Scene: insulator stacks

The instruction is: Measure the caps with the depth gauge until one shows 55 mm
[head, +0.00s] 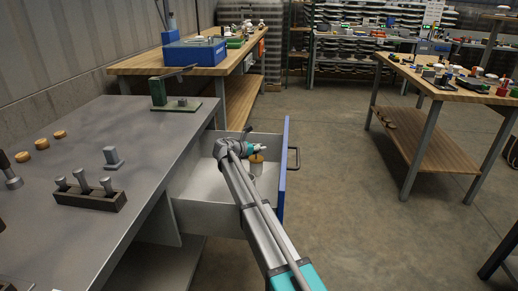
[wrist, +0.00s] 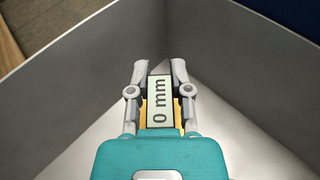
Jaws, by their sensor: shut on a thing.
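My gripper (head: 257,149) is inside the open drawer (head: 207,207). In the wrist view my gripper (wrist: 158,75) is shut on the depth gauge (wrist: 160,101), one finger on each side. The gauge's white display reads 0 mm, and yellow body parts show beside it. A yellow-brown part of the gauge (head: 257,159) shows under the gripper in the head view; its lower end is hidden. Several small round tan pieces (head: 41,144) lie on the grey bench at the left; I cannot tell whether they are the caps.
The grey bench (head: 120,130) bears a dark block with several grey pegs (head: 90,194), a single grey piece (head: 112,157) and a green stand (head: 176,104). The drawer's walls stand close around my gripper. A wooden table (head: 435,89) is at the right, with open floor between.

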